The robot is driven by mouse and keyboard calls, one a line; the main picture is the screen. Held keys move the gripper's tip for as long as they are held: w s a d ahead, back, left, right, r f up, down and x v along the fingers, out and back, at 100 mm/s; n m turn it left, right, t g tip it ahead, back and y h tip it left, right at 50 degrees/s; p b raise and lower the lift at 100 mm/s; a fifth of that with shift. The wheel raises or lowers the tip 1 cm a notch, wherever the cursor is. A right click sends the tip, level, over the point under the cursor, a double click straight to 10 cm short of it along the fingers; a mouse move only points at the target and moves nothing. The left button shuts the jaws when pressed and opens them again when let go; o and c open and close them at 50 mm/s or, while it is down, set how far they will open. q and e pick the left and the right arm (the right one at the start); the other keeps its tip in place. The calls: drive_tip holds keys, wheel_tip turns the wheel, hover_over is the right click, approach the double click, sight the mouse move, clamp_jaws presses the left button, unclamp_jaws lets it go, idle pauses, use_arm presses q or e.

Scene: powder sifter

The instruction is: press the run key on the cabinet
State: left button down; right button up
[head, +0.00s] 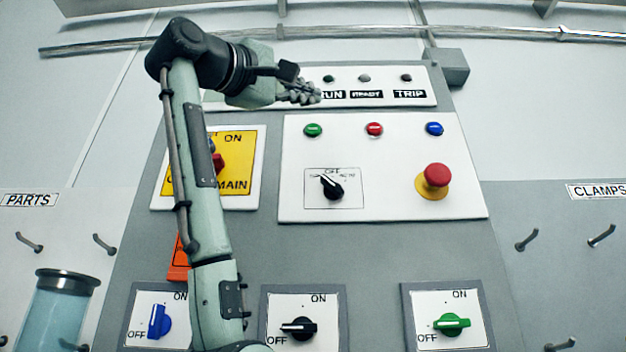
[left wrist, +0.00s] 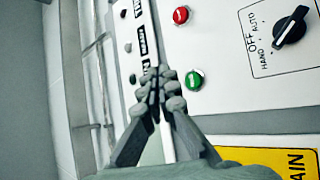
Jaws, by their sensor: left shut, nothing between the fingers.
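The cabinet's white control panel (head: 400,200) has a green key (head: 313,130), a red key (head: 374,129) and a blue key (head: 435,129) in a row. Their markings are too small to read. My left gripper (head: 312,94) is shut and empty, above the green key and in front of the lamp strip (head: 430,85) by its RUN label. In the left wrist view, its closed fingertips (left wrist: 155,78) are just left of the green key (left wrist: 194,80) and apart from it in the picture; the red key (left wrist: 181,15) is farther up. My right gripper is not in view.
A red mushroom button (head: 437,174) and a black selector (head: 332,187) are lower on the panel. A yellow main-switch plate (head: 238,170) is partly behind my left arm. Three rotary switches, blue (head: 158,322), black (head: 299,327) and green (head: 452,324), are along the bottom.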

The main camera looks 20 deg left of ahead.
sight(313, 130)
use_arm(q)
drive_tip(key=shift+w+a+p, duration=0.25)
drive_tip(key=shift+w, duration=0.65)
drive_tip(key=shift+w+a+p, duration=0.2)
drive_tip(key=shift+w+a, duration=0.1)
drive_tip(key=shift+w, duration=0.6)
drive_tip(key=shift+w+a+p, duration=0.25)
drive_tip(key=shift+w, duration=0.65)
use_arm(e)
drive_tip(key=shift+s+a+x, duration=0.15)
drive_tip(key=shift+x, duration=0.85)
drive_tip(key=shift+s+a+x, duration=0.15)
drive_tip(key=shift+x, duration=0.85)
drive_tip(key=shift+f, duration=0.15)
use_arm(q)
drive_tip(key=shift+w+a, duration=0.1)
drive_tip(key=shift+w, duration=0.3)
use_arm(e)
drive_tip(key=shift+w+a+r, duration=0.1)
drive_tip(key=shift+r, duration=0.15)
